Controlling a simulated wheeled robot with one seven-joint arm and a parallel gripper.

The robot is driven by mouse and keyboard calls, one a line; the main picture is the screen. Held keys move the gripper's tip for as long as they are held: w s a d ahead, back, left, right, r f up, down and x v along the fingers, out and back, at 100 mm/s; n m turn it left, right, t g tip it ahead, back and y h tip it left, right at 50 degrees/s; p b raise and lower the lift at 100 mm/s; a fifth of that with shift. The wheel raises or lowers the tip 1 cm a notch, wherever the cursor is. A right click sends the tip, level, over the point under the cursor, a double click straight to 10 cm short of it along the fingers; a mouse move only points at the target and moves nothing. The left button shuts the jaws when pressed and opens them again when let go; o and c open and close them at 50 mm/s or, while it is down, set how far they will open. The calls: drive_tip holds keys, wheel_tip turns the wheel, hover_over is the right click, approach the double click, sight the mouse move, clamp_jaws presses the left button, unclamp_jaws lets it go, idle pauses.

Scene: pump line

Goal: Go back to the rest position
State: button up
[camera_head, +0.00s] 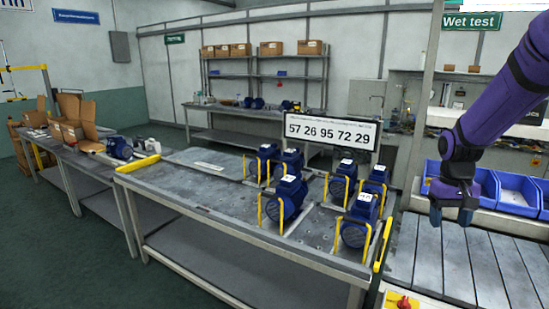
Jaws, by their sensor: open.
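My gripper (451,214) hangs at the right of the head view, at the end of my purple arm (500,95). It points down and is open, with nothing seen between its fingers. It shows in front of the blue bins and the slatted surface, apart from the pumps. Several blue pumps stand on the grey table, among them a front pump (291,190) and a right pump (354,232).
The grey table (190,197) carries yellow brackets beside the pumps and a number sign (330,131). Blue bins (515,193) stand at the right, above a slatted surface (460,262). A red knob (403,301) is at the bottom. Green floor (60,250) is free at left.

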drive_tip(key=s+a+r+n+t, duration=0.1)
drive_tip(key=s+a+r+t, duration=0.2)
drive_tip(key=s+a+r, duration=0.75)
drive_tip(key=s+a+r+t, duration=0.1)
drive_tip(key=s+a+r, duration=0.1)
drive_tip(key=s, duration=0.4)
drive_tip(key=s+a+r+n+t, duration=0.1)
drive_tip(key=s+a+r+t, duration=0.1)
drive_tip(key=s, duration=0.3)
drive_tip(key=shift+s+a+r+n, duration=0.15)
drive_tip(key=shift+s+r+n, duration=0.2)
drive_tip(key=shift+r, duration=0.4)
drive_tip(key=shift+c, duration=0.2)
idle(0.5)
